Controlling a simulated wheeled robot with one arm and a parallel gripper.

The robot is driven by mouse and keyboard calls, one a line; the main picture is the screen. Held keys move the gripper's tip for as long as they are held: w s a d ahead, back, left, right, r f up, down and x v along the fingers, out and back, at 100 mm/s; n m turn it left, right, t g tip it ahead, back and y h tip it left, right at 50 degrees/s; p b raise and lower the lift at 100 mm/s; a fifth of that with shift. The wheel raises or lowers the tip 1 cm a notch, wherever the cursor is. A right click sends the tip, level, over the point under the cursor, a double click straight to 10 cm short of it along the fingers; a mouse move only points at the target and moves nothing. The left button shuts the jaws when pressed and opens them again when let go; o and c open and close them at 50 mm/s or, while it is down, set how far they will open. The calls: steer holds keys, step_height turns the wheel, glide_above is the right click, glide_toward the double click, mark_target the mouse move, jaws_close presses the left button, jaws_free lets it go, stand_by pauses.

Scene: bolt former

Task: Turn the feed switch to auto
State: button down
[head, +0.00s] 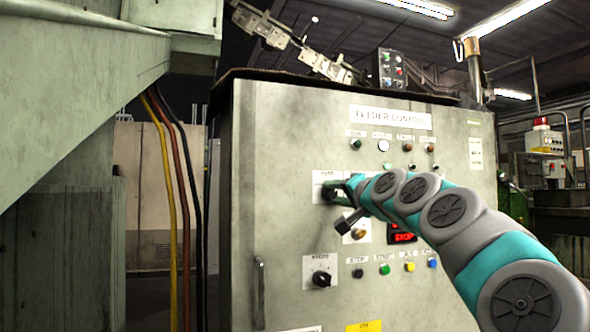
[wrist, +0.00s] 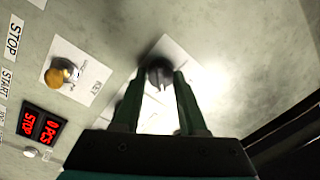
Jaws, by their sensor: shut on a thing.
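The feeder control panel (head: 285,130) is a worn, pale grey cabinet. A black rotary switch on a white label plate (head: 323,178) sits on its left part, and my gripper (head: 332,192) reaches it from the right. In the wrist view the dark switch knob (wrist: 159,73) lies between the tips of my gripper's green fingers (wrist: 160,95). My gripper is shut on the knob. Glare and the fingers hide the label text, so I cannot read which position the knob points to.
Another black rotary switch (head: 321,279) is lower left. An amber knob (wrist: 57,77) and a red display reading STOP (wrist: 40,124) are close to my gripper. Coloured buttons (head: 384,269) line the panel's lower part. Cables (head: 185,190) hang left of the cabinet.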

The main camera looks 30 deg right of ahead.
steer(key=shift+d+f, duration=0.1)
steer(key=shift+d, duration=0.1)
steer(key=c, duration=0.7)
jaws_free()
steer(key=shift+s+d, duration=0.1)
steer(key=shift+o, duration=1.2)
steer(key=shift+s, duration=0.1)
steer(key=v, duration=0.7)
steer(key=shift+s, duration=0.4)
steer(key=shift+w, duration=0.1)
